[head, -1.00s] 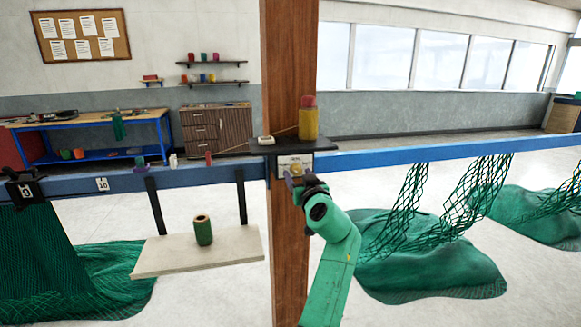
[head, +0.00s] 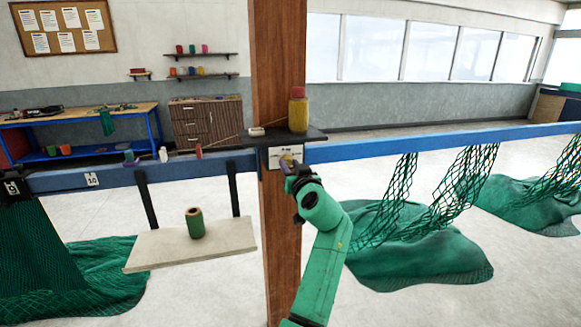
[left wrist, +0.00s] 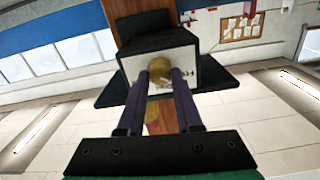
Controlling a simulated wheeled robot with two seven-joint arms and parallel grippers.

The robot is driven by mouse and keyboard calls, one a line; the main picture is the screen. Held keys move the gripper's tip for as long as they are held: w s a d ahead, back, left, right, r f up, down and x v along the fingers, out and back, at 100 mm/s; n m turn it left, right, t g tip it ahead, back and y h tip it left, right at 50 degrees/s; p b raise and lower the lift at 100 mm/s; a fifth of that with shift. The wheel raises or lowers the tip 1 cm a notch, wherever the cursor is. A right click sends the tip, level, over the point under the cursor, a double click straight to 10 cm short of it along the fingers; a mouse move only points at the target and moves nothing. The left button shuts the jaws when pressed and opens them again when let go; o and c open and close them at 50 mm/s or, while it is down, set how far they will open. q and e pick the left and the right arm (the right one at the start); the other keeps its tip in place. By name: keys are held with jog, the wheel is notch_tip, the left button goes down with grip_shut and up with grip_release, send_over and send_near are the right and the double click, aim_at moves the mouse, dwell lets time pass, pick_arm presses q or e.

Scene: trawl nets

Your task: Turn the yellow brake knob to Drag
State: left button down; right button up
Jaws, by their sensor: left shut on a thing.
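The yellow brake knob (left wrist: 159,65) sits on a white label plate (left wrist: 190,76) on the face of a dark box fixed to the wooden post. My left gripper (left wrist: 160,76) has its two dark fingers on either side of the knob and is shut on it. In the head view the left gripper (head: 289,167) is at the plate (head: 283,152) and covers most of the knob. The lettering is too small and partly hidden to read, so I cannot tell which mark the knob points to. My right gripper is not in view.
A yellow spool (head: 298,112) with a red top stands on the dark shelf above the box. A blue rail (head: 430,146) runs either side of the post (head: 284,255). A green twine roll (head: 195,224) stands on a hanging board (head: 225,243). Green nets (head: 415,245) hang at right.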

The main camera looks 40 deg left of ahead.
pick_arm(q)
jog(key=shift+m, duration=0.7)
jog(key=m, duration=0.2)
jog(key=shift+r+m, duration=0.1)
jog(key=shift+m, duration=0.2)
jog(key=m, duration=0.3)
jog(key=shift+r+m+p, duration=0.1)
jog(key=shift+m+p, duration=0.2)
jog(key=shift+p, duration=0.1)
jog(key=shift+a+m+p, duration=0.1)
jog(key=shift+m+p, duration=0.45)
jog(key=shift+m, duration=0.95)
